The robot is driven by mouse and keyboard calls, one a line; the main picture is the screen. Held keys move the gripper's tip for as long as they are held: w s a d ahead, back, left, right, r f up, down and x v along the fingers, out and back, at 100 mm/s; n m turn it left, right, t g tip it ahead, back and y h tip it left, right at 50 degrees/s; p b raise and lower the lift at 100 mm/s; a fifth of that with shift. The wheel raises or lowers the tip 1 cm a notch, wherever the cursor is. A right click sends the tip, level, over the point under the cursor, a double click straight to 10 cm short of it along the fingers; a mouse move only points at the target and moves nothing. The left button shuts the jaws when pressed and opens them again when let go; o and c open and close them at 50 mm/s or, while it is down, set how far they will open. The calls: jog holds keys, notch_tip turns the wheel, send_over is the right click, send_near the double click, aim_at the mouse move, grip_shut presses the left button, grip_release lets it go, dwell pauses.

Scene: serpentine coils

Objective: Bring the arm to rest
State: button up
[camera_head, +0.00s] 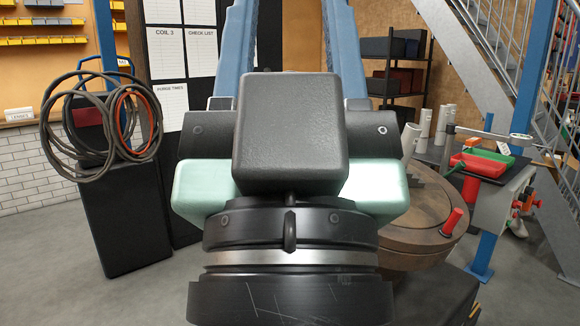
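My gripper (291,18) fills the middle of the head view, seen close up from behind. Its dark housing has mint-green sides, and a black and silver wrist ring lies below it. Two blue fingers rise from it, well apart, with background showing between them. Their tips are cut off by the top edge. I see nothing held between the visible parts. The housing hides what lies directly behind it. Most of the rest of my arm is out of view.
A round brown turntable (432,212) stands close behind my gripper at right. A workbench with a red tray (478,166) is further right. Coiled hoses (60,130) hang above a black cabinet (125,215) at left. A blue post (535,65) and metal stairs (487,45) stand at right.

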notch_tip(320, 180, up, 19)
jog(key=p, duration=1.6)
jog(key=shift+f, duration=0.2)
